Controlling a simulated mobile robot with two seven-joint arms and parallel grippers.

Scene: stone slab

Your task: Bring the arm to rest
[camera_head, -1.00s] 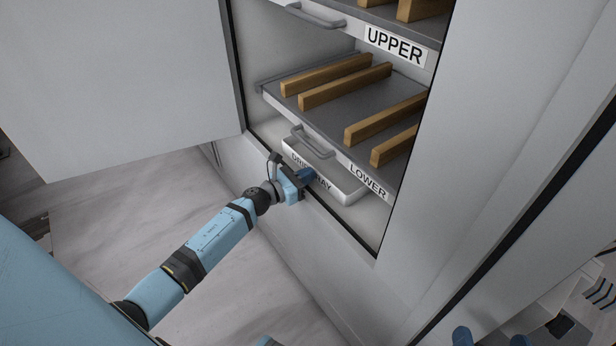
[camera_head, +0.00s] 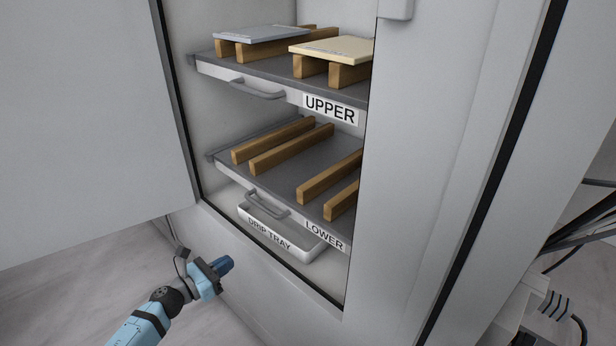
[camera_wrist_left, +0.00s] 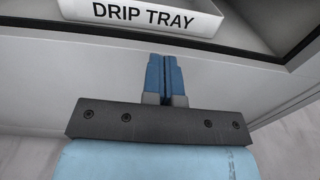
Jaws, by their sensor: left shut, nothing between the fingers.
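My left gripper (camera_head: 224,265) is shut and empty, in front of the cabinet's lower front and below the opening. In the left wrist view its blue fingers (camera_wrist_left: 164,76) are together, apart from the white drip tray (camera_wrist_left: 190,18) above them. In the head view the drip tray (camera_head: 285,236) sits on the cabinet floor under the lower shelf. My left arm (camera_head: 145,325) comes in from the bottom left. My right gripper is not in view.
The cabinet door (camera_head: 85,120) stands open at the left. The lower shelf (camera_head: 290,178) holds bare wooden bars. The upper shelf (camera_head: 270,77) carries a grey slab (camera_head: 262,34) and a cream slab (camera_head: 335,48) on bars. Cables (camera_head: 585,225) hang at the right.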

